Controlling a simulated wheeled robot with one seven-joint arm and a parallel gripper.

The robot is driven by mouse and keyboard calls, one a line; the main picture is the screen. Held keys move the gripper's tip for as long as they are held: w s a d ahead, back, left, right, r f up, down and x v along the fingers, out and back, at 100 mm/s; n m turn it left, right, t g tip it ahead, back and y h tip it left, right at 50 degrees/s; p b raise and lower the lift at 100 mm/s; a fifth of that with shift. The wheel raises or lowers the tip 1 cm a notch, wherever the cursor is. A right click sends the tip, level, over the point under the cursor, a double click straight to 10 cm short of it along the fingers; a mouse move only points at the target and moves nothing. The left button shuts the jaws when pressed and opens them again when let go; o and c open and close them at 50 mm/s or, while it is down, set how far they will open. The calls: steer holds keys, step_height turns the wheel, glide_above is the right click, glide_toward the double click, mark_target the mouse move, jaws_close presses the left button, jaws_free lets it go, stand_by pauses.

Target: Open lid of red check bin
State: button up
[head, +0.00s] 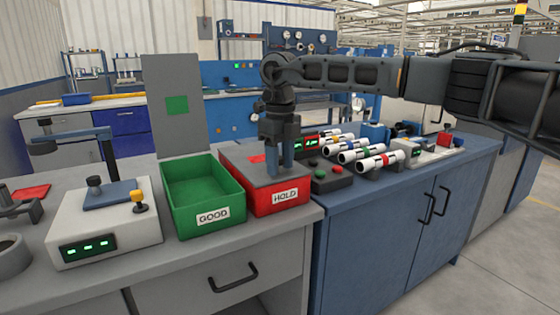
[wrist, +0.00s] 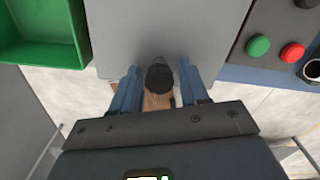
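The red bin (head: 279,202) carries a HOLD label and stands right of the green bin. Its grey lid (head: 240,161) lies flat over it, closed, with a red patch on top; the lid also fills the upper middle of the wrist view (wrist: 165,30). A dark round knob (wrist: 160,77) sits at the lid's front edge. My gripper (head: 280,172) points down at that front edge. In the wrist view its blue fingers (wrist: 160,88) stand on either side of the knob, with narrow gaps seeming to show. The knob is hidden by the fingers in the head view.
The green GOOD bin (head: 212,217) is close on the left, its grey lid (head: 177,105) standing upright. A button box (head: 330,177) is close on the right, with striped pipes (head: 378,161) beyond. A white device (head: 103,228) stands farther left.

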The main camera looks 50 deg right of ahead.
jaws_close()
stand_by(0.4)
